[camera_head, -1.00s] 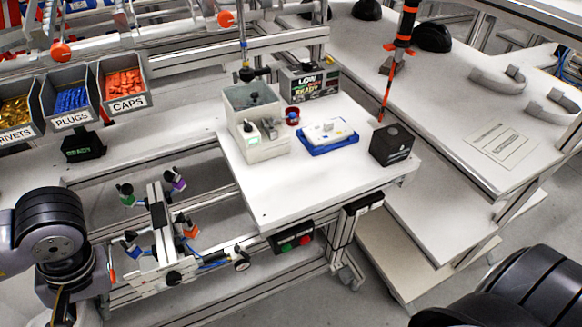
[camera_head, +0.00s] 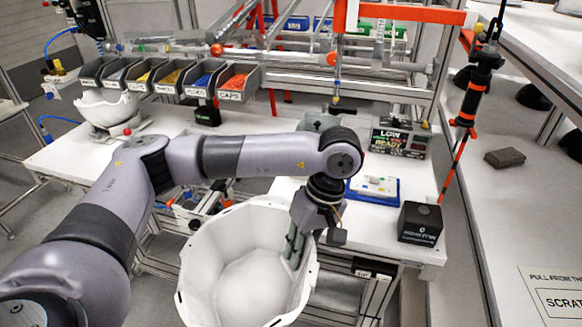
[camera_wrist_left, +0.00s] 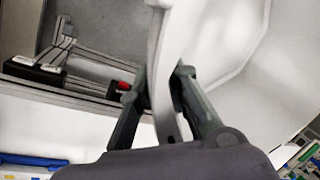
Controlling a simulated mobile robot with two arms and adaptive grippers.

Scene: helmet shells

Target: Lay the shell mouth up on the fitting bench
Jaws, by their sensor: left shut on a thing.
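The white helmet shell (camera_head: 240,265) hangs in front of the bench in the head view, its open mouth facing up toward the camera and its hollow inside showing. My left gripper (camera_head: 294,246) is shut on its right rim, one finger inside the wall. In the left wrist view, the shell's rim wall (camera_wrist_left: 160,60) stands between the two fingers of the gripper (camera_wrist_left: 158,95). The white bench top (camera_head: 290,187) lies behind the shell and is partly hidden by my arm and the shell. My right gripper is not in view.
On the bench are a blue tray (camera_head: 372,191) with a white piece, a black box (camera_head: 420,223) and a lit sign (camera_head: 400,142). Parts bins (camera_head: 198,80) line the back. Another white shell-like piece (camera_head: 105,107) sits at far left. A striped pole (camera_head: 470,105) rises at right.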

